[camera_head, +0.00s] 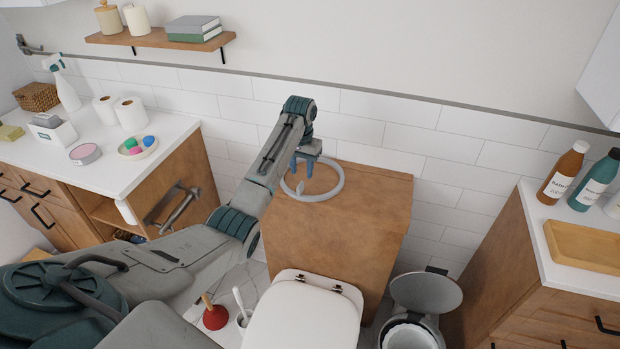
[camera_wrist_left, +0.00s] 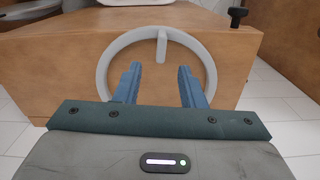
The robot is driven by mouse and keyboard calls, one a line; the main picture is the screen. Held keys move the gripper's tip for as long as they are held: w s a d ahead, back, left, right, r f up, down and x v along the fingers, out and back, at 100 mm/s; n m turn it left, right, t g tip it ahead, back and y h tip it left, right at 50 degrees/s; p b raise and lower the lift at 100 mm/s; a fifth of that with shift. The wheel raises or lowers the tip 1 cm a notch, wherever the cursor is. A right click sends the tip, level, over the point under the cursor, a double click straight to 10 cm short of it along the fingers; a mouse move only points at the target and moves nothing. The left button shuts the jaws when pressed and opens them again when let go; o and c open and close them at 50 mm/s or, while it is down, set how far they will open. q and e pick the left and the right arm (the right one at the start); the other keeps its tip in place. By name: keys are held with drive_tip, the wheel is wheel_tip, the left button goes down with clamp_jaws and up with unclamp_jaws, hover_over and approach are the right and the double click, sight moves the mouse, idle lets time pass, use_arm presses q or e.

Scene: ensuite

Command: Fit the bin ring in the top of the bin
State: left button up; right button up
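The bin ring (camera_head: 338,186) is a light grey hoop with a small tab. It lies flat on top of the wooden box behind the toilet; it also shows in the left wrist view (camera_wrist_left: 103,72), its tab between and beyond my fingertips. My left gripper (camera_head: 305,172) is over the ring, open and empty, its blue fingers apart in the wrist view (camera_wrist_left: 160,72). Whether the fingers touch anything is unclear. The bin (camera_head: 434,324) stands on the floor right of the toilet, its round grey lid (camera_head: 426,291) raised and its top open. My right gripper is out of view.
The white toilet lid (camera_head: 303,315) is in front of the wooden box (camera_head: 376,224). A counter (camera_head: 592,276) with bottles and a tray is right of the bin. A plunger (camera_head: 214,317) and toilet brush (camera_head: 241,308) stand left of the toilet.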

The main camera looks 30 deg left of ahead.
sight(301, 183)
use_arm(q)
drive_tip(key=shift+f, duration=0.7)
drive_tip(key=f+p, duration=0.1)
drive_tip(key=f, duration=0.1)
drive_tip(key=f+p, duration=0.1)
drive_tip(key=f, duration=0.1)
drive_tip(key=shift+s+f, duration=0.2)
drive_tip(key=shift+f, duration=0.4)
drive_tip(key=shift+c, duration=0.3)
clamp_jaws()
